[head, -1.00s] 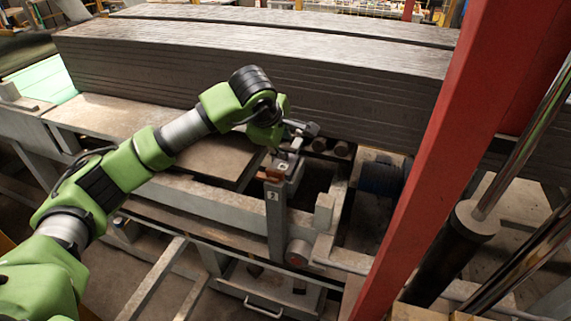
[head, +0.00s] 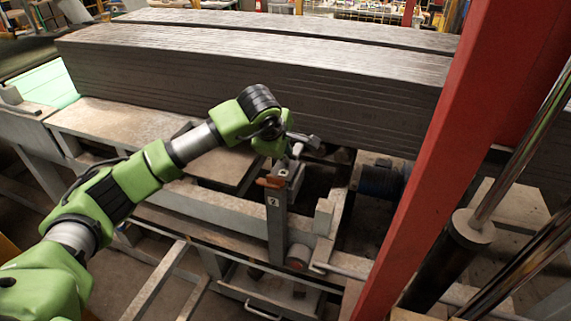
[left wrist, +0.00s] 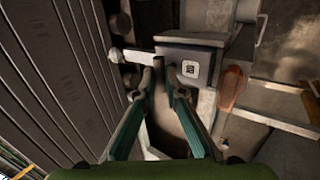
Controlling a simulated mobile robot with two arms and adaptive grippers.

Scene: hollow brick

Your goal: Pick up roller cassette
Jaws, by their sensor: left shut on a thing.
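The roller cassette (head: 290,172) is a grey metal block with a small white tag, at the end of the conveyor frame below the slab stack. In the left wrist view it is the grey box (left wrist: 203,58) in the upper middle. My left gripper (head: 297,146) comes down on it from behind and left. In the wrist view its two green-backed fingers (left wrist: 162,78) converge at the near edge of the block and are shut on it. The exact contact is dark and partly hidden by the fingers. My right gripper is not in view.
An orange-brown handle (head: 270,182) sits beside the cassette, above a grey post (head: 275,225). The grey slab stack (head: 250,75) stands close behind my arm. A red column (head: 430,160) rises at the right. Dark open gaps lie between the frame beams.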

